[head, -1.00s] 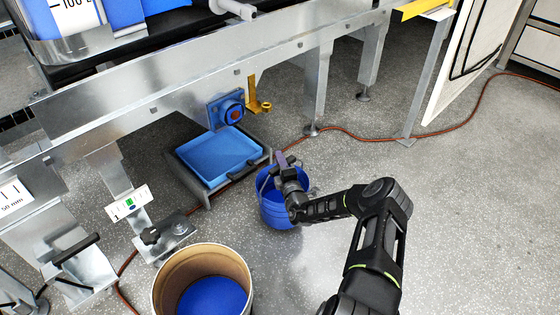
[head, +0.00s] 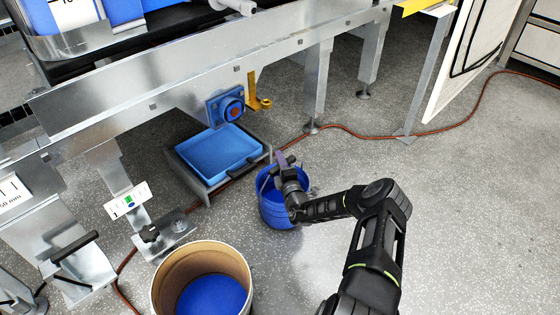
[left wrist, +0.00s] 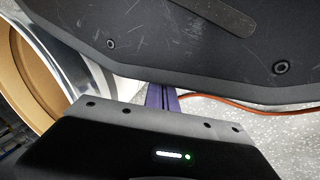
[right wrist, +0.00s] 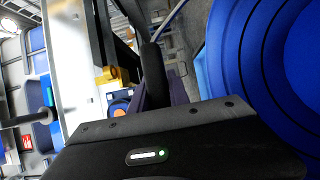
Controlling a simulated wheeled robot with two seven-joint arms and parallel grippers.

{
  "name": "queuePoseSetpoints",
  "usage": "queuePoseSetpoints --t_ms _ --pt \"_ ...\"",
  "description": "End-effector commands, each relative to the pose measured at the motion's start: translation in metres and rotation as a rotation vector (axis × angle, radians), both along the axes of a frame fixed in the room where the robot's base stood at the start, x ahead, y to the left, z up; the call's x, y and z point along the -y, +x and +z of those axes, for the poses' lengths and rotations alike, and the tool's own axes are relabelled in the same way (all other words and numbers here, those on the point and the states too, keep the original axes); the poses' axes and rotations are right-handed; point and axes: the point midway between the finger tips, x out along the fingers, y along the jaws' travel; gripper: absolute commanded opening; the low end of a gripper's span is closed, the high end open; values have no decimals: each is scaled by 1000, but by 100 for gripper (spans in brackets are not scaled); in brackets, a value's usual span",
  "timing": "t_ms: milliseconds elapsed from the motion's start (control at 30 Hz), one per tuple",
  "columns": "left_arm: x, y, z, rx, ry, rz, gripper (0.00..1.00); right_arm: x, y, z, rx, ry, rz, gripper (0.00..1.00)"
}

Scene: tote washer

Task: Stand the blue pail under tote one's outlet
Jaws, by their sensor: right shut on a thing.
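The blue pail (head: 273,210) is on or just above the floor, right of the blue tray; I cannot tell if its base touches. My right gripper (head: 284,163) is at its top, shut on the pail's handle. In the right wrist view the dark handle grip (right wrist: 153,72) is between the fingers, with the ribbed pail side (right wrist: 265,65) at right. A blue outlet with an orange-red centre (head: 232,109) faces out below the steel rail, above the tray and left of the pail. My left gripper (left wrist: 162,97) shows only in the left wrist view, its purple fingers together and empty.
The blue tray (head: 212,152) sits on a low grey stand below the outlet. A tan drum (head: 243,265) with blue inside stands in front. A yellow bracket (head: 257,101) hangs beside the outlet. A red-brown hose (head: 372,136) crosses the floor. Open floor lies right.

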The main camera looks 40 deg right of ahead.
Motion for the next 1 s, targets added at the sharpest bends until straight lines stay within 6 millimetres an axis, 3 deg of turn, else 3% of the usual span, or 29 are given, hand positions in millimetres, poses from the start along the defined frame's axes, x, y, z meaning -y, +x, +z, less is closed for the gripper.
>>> queuePoseSetpoints --t_ms 1000 --pt "0 0 -8 0 0 0 0 1 2 -8 9 -5 -1 0"
